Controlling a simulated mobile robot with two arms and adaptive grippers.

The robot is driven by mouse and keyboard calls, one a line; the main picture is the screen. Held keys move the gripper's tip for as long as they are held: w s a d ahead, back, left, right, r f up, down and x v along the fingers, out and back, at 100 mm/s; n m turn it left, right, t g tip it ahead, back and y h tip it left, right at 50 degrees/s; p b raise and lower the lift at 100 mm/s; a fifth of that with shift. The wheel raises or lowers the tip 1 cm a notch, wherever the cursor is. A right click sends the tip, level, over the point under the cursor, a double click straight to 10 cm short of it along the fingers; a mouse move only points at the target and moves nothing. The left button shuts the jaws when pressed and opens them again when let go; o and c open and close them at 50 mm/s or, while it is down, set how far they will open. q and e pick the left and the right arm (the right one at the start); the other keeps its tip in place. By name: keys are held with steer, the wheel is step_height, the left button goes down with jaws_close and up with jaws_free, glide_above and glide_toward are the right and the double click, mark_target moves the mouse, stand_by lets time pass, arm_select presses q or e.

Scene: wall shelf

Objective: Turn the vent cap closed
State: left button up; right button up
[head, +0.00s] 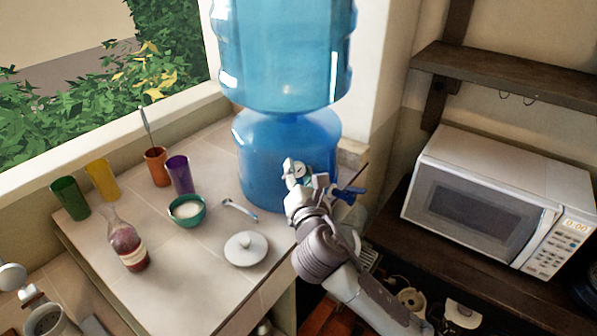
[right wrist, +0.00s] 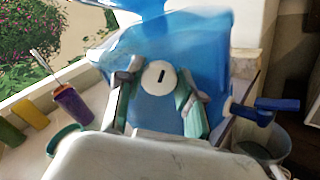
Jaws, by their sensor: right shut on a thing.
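The vent cap (head: 301,170) is a small white round disc on the front of the lower blue water jug (head: 268,160). In the right wrist view the cap (right wrist: 159,77) faces me with a short dark slot in its middle, close to upright. My right gripper (right wrist: 158,86) has one finger on each side of the cap and is shut on it. In the head view my right gripper (head: 303,174) reaches the jug from below and partly covers the cap's surroundings. My left gripper does not show.
A blue tap (head: 350,194) sticks out just right of my gripper. A second jug (head: 283,50) stands on top. A microwave (head: 498,200) is at right.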

steer(key=m, duration=0.5)
steer(key=shift+f+m, duration=0.2)
steer(key=shift+m, duration=0.1)
steer(key=m+b, duration=0.1)
steer(key=m, duration=0.4)
steer(key=shift+m, duration=0.3)
steer(key=o, duration=1.1)
steer(key=shift+d, duration=0.1)
steer(key=shift+o, duration=0.2)
steer(key=shift+s, duration=0.1)
steer(key=s+d, duration=0.2)
steer(key=s, duration=0.9)
steer(key=shift+s, duration=0.35)
